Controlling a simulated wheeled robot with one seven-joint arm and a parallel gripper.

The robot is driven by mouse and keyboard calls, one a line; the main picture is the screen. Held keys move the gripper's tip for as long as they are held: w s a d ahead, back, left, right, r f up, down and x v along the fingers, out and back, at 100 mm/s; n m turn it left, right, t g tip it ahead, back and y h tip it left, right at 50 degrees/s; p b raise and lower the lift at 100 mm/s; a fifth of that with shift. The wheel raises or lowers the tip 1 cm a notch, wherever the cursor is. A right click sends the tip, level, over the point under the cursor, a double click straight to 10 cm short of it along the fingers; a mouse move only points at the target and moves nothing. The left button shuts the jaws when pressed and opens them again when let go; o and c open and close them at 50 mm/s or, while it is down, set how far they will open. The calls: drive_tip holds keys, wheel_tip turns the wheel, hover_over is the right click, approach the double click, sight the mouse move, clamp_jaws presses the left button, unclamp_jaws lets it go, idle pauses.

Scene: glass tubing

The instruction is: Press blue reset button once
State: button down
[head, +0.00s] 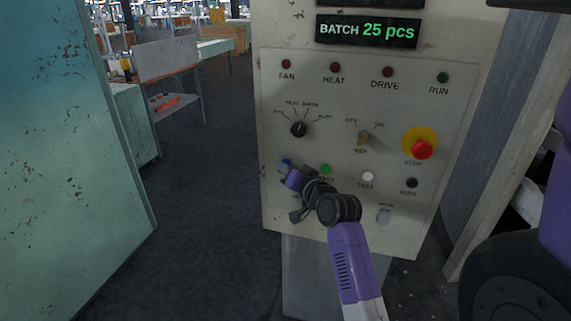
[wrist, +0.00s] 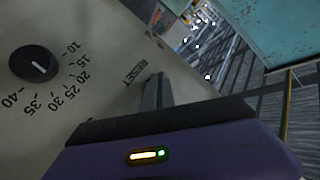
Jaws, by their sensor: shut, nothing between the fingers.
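The blue reset button (head: 287,162) shows as a small blue patch at the lower left of the control panel (head: 270,185), mostly covered by my gripper. My gripper (head: 285,169) is shut and empty, its tips at or very close to the button. In the wrist view the shut fingers (wrist: 158,88) point at the panel beside the RESET label (wrist: 135,73). The button is hidden there behind the fingers. I cannot tell whether the tips touch it or whether it is pressed in.
A green button (head: 326,169), a white button (head: 368,176) and a dark button (head: 411,183) sit to the right. A red stop button (head: 421,149) and a black rotary knob (head: 299,129) are higher. A numbered dial (wrist: 34,64) is near the fingers. Open floor lies left.

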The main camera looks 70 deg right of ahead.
drive_tip(key=shift+s+a, duration=0.1)
drive_tip(key=shift+a, duration=0.5)
drive_tip(key=shift+a, duration=0.1)
drive_tip(key=shift+s+a+p, duration=0.15)
drive_tip(key=shift+a+p, duration=1.15)
drive_tip(key=shift+a, duration=1.15)
